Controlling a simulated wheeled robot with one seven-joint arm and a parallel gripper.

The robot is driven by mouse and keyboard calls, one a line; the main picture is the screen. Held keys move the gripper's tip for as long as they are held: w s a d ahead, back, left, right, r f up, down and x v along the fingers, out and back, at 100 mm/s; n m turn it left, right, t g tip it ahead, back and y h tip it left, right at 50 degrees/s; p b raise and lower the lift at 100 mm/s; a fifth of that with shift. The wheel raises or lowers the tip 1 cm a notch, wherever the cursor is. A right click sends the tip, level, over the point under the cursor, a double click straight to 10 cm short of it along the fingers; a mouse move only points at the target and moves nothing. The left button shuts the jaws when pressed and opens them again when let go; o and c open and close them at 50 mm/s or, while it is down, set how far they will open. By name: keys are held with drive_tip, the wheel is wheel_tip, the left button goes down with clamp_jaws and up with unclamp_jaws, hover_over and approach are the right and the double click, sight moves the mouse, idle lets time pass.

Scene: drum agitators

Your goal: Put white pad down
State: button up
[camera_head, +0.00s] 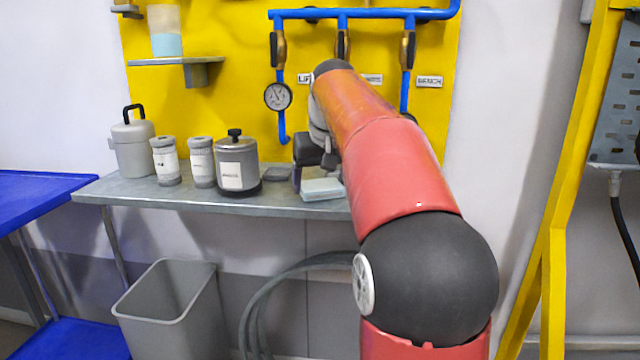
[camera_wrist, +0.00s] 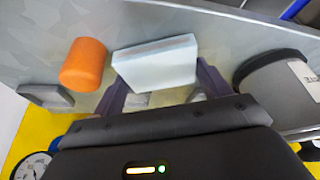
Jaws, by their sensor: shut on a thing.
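The white pad (camera_head: 322,189) is a pale, flat block at the front part of the grey bench (camera_head: 200,198), right of the lidded pot. It also shows in the wrist view (camera_wrist: 155,62), lying across the tips of my fingers. My gripper (camera_head: 311,178) is shut on the pad and sits low over the bench. The pad is level or nearly so. I cannot tell whether its underside touches the bench top. My arm hides the bench to the right of the pad in the head view.
An orange cylinder (camera_wrist: 84,63) stands close beside the pad, with a grey block (camera_wrist: 45,97) beyond it. The lidded grey pot (camera_head: 237,164) is on the pad's other side. A flat grey piece (camera_head: 277,174) lies between pot and gripper. A gauge (camera_head: 278,96) hangs above.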

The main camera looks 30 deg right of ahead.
drive_tip(key=shift+f, duration=0.2)
drive_tip(key=o, duration=1)
drive_tip(key=shift+r, duration=0.1)
drive_tip(key=shift+c, duration=0.2)
drive_tip(key=d+p+v, duration=0.1)
drive_tip(key=p+v, duration=0.1)
drive_tip(key=v, duration=0.9)
drive_tip(key=s+a+f, duration=0.1)
drive_tip(key=s+a, duration=0.2)
drive_tip(key=a, duration=0.3)
drive_tip(key=s+a+f+n, duration=0.1)
drive_tip(key=s+a+f, duration=0.3)
drive_tip(key=s+f, duration=0.5)
drive_tip(key=s+a+f+n+t+y, duration=0.1)
drive_tip(key=s+a+f, duration=0.4)
drive_tip(key=s+f, duration=0.5)
wheel_tip(320, 180, down, 7)
drive_tip(key=shift+s+a+r, duration=0.15)
drive_tip(key=shift+s+a, duration=0.1)
drive_tip(key=shift+a, duration=0.1)
